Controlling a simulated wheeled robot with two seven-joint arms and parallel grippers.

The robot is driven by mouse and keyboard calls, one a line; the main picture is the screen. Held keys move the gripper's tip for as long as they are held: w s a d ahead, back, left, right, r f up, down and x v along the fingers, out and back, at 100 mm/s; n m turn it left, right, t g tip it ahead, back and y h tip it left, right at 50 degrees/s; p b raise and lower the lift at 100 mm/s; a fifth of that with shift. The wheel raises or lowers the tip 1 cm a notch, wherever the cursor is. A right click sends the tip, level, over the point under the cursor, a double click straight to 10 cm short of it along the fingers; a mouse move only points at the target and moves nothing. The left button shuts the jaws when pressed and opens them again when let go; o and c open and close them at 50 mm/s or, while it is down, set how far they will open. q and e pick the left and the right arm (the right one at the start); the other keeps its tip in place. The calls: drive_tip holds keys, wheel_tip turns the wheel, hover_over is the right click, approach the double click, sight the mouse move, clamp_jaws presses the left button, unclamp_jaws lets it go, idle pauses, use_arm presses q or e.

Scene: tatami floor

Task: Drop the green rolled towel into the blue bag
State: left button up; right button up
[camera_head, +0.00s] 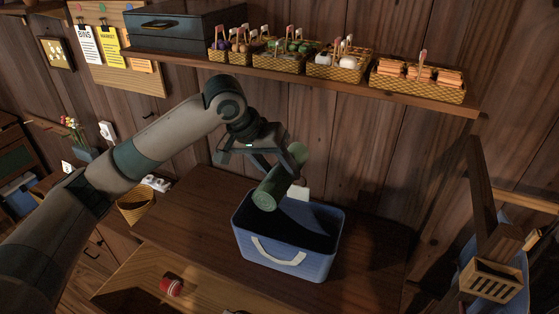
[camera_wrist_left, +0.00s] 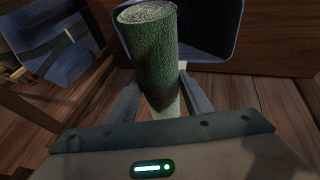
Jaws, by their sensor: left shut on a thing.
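The green rolled towel (camera_head: 270,189) is held by my left gripper (camera_head: 282,170), tilted, with its lower end in front of the blue bag's left rear rim in the head view. In the left wrist view the towel (camera_wrist_left: 152,45) stands between the two fingers (camera_wrist_left: 155,95). The blue bag (camera_head: 285,259) stands upright and open on the wooden counter, with a pale handle on its front. Its dark inside looks empty where it shows. Part of the bag (camera_wrist_left: 232,30) also shows behind the towel in the left wrist view. My right gripper is not in view.
A wall shelf (camera_head: 300,70) with several baskets and a dark blue case (camera_head: 186,25) runs above the counter. A small basket (camera_head: 137,205) sits left of the bag. A red can (camera_head: 171,286) lies in an open drawer in front. A wooden rack stands at right.

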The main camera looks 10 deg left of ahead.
use_arm(q)
drive_tip(key=shift+f, duration=0.4)
drive_tip(key=o, duration=1.2)
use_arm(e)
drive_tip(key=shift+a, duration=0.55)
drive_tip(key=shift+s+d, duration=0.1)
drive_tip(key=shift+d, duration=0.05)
use_arm(q)
drive_tip(key=shift+s+a+r+b, duration=0.1)
drive_tip(key=shift+a+r+b, duration=0.05)
drive_tip(key=shift+r+b, duration=0.15)
drive_tip(key=shift+s+a+r+b, duration=0.1)
drive_tip(key=shift+r+b, duration=0.05)
drive_tip(key=shift+r, duration=0.2)
drive_tip(key=b+v, duration=0.5)
drive_tip(key=v, duration=1.1)
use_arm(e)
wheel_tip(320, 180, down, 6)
